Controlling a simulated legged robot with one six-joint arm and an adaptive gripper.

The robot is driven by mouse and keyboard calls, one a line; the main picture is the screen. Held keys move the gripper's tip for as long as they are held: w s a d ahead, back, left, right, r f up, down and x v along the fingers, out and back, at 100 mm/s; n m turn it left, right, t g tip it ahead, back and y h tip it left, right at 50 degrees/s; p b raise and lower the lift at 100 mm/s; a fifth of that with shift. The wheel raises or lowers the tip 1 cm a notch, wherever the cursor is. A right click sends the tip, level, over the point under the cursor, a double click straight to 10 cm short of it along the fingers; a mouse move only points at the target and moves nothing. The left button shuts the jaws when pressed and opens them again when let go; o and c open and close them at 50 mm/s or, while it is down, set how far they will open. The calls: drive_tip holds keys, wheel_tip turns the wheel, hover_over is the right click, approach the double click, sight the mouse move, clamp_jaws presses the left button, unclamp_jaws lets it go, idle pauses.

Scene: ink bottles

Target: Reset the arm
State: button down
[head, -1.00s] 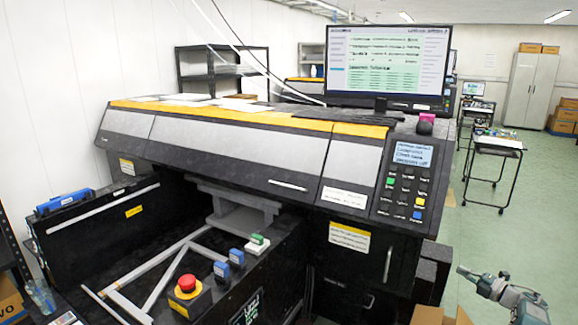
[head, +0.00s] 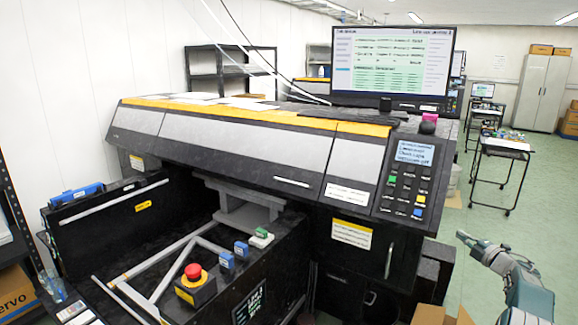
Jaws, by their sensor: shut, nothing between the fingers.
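My gripper (head: 463,237) is at the lower right of the head view, at the end of my grey-green arm, which comes in from the bottom right corner. It points up and to the left. The fingers are small in the picture but look closed, and nothing shows in them. It is in front of green floor, to the right of the big black printer (head: 225,133), and it touches nothing that I can see.
The printer has a yellow top edge, a keypad (head: 403,192) and a red emergency button (head: 193,271). A monitor (head: 391,61) stands on it. Cardboard boxes (head: 431,314) stand low beside my arm.

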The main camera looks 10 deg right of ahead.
drive_tip(key=w+a+r+m+h, duration=0.2)
drive_tip(key=r, duration=0.3)
drive_tip(key=w+a+r+m+h, duration=0.2)
drive_tip(key=r, duration=0.3)
drive_tip(key=s+a+r+m+g+h, duration=0.1)
drive_tip(key=s+a+r+m+h, duration=0.25)
drive_tip(key=a+r, duration=0.4)
drive_tip(key=s+a+r+m+g+h, duration=0.1)
drive_tip(key=s+a+r+m+h, duration=0.1)
drive_tip(key=a+r+m, duration=0.55)
drive_tip(key=s+a+f+m+g+y, duration=0.1)
drive_tip(key=s+a+f+m+g, duration=0.3)
drive_tip(key=s+a, duration=1.25)
drive_tip(key=s+a+f+g+y, duration=0.1)
drive_tip(key=s+a+f+g, duration=0.1)
drive_tip(key=s+a+f, duration=0.2)
drive_tip(key=s+a+f+g+y, duration=0.2)
drive_tip(key=s+a+f, duration=0.2)
drive_tip(key=s, duration=0.7)
drive_tip(key=s+a+f+g+y, duration=0.1)
drive_tip(key=s+a+f, duration=0.3)
drive_tip(key=s, duration=0.4)
drive_tip(key=shift+a+f+m+g, duration=0.35)
drive_tip(key=shift+f+g, duration=0.2)
drive_tip(key=shift+g, duration=0.15)
